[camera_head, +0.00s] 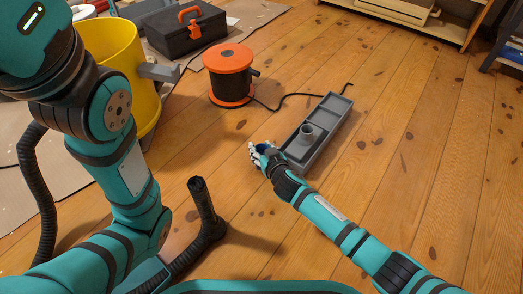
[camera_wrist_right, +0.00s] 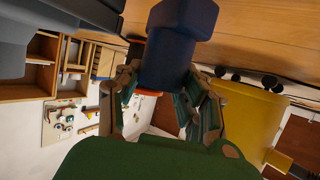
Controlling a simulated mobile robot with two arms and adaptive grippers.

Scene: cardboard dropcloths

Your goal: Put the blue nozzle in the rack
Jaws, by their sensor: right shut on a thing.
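The blue nozzle (camera_wrist_right: 178,45) is between the fingers of my right gripper (camera_wrist_right: 165,82), which is shut on it. In the head view my right gripper (camera_head: 259,152) is just left of the rack's near end, with only a little blue showing. The rack (camera_head: 331,117) is a long grey tray on the wooden floor. A grey nozzle (camera_head: 307,132) stands upright in it, toward its nearer part. A grey shape at the upper left of the wrist view may be the rack. My left arm fills the left of the head view; its gripper does not show.
An orange and black cable reel (camera_head: 230,75) stands behind my right gripper, its black cable running right behind the rack. A yellow bucket (camera_head: 112,47) and a black toolbox (camera_head: 187,27) stand at the back left on cardboard. Floor right of the rack is clear.

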